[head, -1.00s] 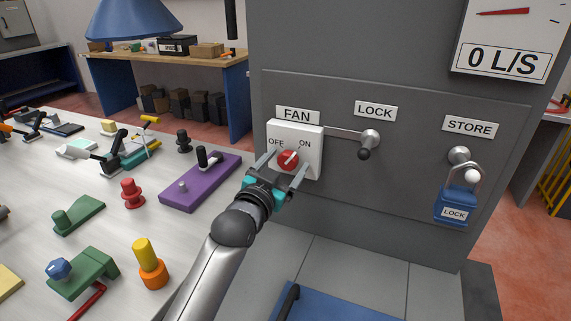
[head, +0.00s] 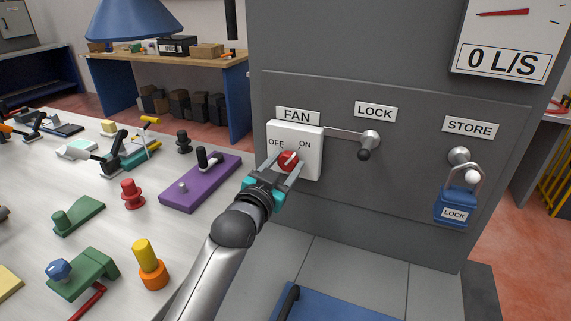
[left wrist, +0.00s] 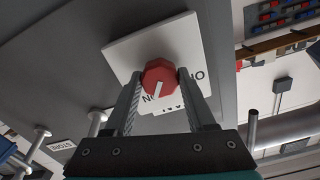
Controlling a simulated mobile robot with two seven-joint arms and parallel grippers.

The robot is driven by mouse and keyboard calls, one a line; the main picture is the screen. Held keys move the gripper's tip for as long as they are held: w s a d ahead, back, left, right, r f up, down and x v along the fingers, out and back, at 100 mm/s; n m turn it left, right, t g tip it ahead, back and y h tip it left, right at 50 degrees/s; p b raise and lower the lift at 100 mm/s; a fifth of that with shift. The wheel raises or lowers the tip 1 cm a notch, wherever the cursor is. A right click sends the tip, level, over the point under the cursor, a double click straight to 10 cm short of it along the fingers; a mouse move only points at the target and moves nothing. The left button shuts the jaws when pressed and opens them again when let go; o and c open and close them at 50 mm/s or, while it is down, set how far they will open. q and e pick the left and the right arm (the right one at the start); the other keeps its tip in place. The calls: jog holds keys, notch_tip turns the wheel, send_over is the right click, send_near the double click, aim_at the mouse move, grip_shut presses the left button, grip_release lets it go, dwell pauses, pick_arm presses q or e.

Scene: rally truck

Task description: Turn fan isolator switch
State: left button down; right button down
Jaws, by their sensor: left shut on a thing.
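The fan isolator switch is a red knob (head: 288,160) on a white plate (head: 311,146) marked OFF and ON, under a FAN label (head: 297,115) on the grey cabinet. Its white pointer mark leans up and to the right, toward the ON side, in the head view. My left gripper (head: 281,164) is shut on the red knob, with one finger on each side. In the left wrist view the red knob (left wrist: 160,78) sits between both fingertips, against the white plate (left wrist: 122,54). My right gripper is out of view.
Right of the switch are a lever by the LOCK label (head: 369,141) and a blue padlock (head: 455,205) under the STORE label. A gauge (head: 505,50) reads 0 L/S. The workbench (head: 110,205) at left holds several clamps and coloured fixtures.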

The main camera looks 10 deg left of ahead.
pick_arm(q)
jog(key=shift+r+n+p, duration=0.15)
jog(key=shift+n+p, duration=1.55)
jog(key=shift+p, duration=0.15)
jog(key=n+p, duration=0.3)
jog(key=n, duration=0.1)
jog(key=shift+n, duration=0.3)
jog(key=n+p, duration=0.2)
jog(key=n, duration=0.2)
jog(key=shift+n, duration=0.3)
jog(key=n, duration=0.5)
jog(key=shift+p, duration=0.4)
jog(key=shift+n, duration=0.3)
jog(key=shift+c, duration=1.2)
grip_release()
jog(key=shift+s, duration=0.15)
jog(key=s+a, duration=0.3)
jog(key=s, duration=1.1)
jog(key=shift+s+p, duration=0.35)
